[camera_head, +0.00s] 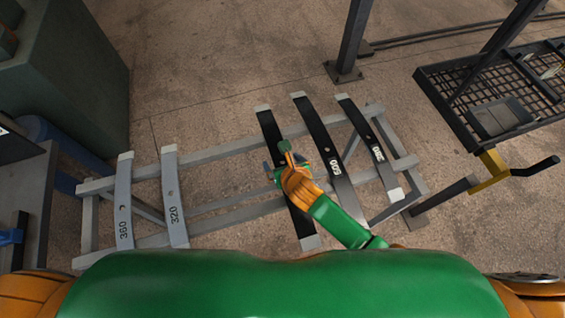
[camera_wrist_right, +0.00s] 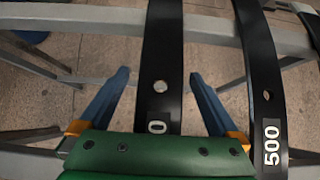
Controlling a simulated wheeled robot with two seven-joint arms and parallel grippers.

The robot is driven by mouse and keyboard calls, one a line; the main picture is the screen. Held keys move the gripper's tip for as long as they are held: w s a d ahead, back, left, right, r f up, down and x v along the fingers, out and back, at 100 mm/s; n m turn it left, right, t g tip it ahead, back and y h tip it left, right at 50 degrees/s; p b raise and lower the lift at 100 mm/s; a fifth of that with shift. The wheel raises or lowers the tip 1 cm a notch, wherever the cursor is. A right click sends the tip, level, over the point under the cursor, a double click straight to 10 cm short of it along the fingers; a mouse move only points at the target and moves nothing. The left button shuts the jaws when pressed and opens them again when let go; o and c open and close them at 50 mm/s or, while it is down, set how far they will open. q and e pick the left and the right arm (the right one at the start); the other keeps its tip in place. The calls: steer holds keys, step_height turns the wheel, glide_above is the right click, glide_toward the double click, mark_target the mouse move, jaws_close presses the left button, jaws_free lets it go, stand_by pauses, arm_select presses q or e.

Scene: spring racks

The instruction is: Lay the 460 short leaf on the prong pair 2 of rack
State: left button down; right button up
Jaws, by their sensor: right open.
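The grey rack (camera_head: 225,150) carries several leaves laid across its two rails. A black leaf (camera_head: 268,124) lies under my right gripper (camera_head: 283,167), which hides its middle in the head view. In the right wrist view this leaf (camera_wrist_right: 162,60) runs between the two blue fingers of my open right gripper (camera_wrist_right: 159,75), with gaps on both sides. Only a "0" of its label shows, so I cannot confirm it is the 460 leaf. My left gripper is not in view.
A black leaf marked 500 (camera_head: 321,134) lies close to the right, with another black leaf (camera_head: 366,135) beyond. Grey leaves marked 320 (camera_head: 173,195) and 360 (camera_head: 123,195) lie at left. A mesh-shelf frame (camera_head: 430,92) stands at right. Rails between the grey and black leaves are bare.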

mark_target(284, 160)
steer(key=shift+s, duration=0.1)
jaws_close()
steer(key=shift+r, duration=0.15)
steer(key=shift+w+r, duration=0.2)
steer(key=shift+r, duration=0.1)
step_height(284, 160, up, 3)
steer(key=shift+d+r+p, duration=0.1)
steer(key=shift+d+p, duration=0.05)
steer(key=shift+p, duration=0.35)
steer(key=s+d+r, duration=0.1)
steer(key=d+r, duration=0.8)
steer(key=d, duration=0.4)
steer(key=shift+d, duration=0.4)
steer(key=shift+s+r, duration=0.1)
